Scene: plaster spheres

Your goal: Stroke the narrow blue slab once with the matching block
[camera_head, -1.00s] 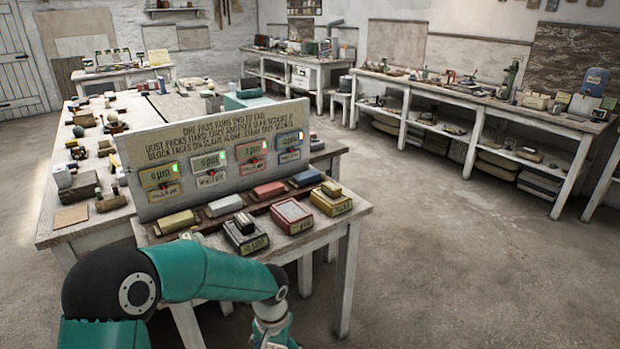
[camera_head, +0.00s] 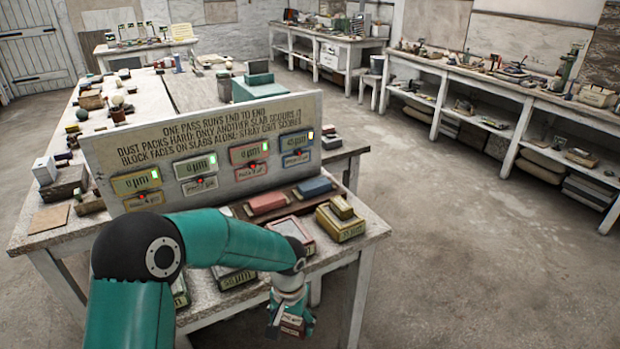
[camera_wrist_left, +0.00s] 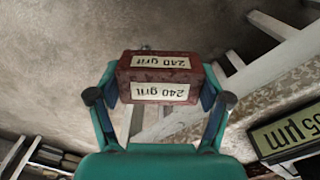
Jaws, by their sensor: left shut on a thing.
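The narrow blue slab (camera_head: 315,187) lies on the dark wooden rack (camera_head: 284,212) below the sign panel, at its right end. A reddish slab (camera_head: 267,203) lies left of it. My left gripper (camera_head: 290,324) is off the front of the table, low in the head view, clear of the slabs. It is shut on a dark red-brown block (camera_wrist_left: 160,77), which it holds in the air. The block has two pale labels reading "240 grit". My arm hides much of the rack's left part. My right gripper is not in view.
A yellow box (camera_head: 340,222) with a small yellow block on top stands at the table's right corner. A red-edged box (camera_head: 291,231) with no block on top is beside it, partly behind my arm. The panel (camera_head: 210,150) carries several lit displays. Floor to the right is clear.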

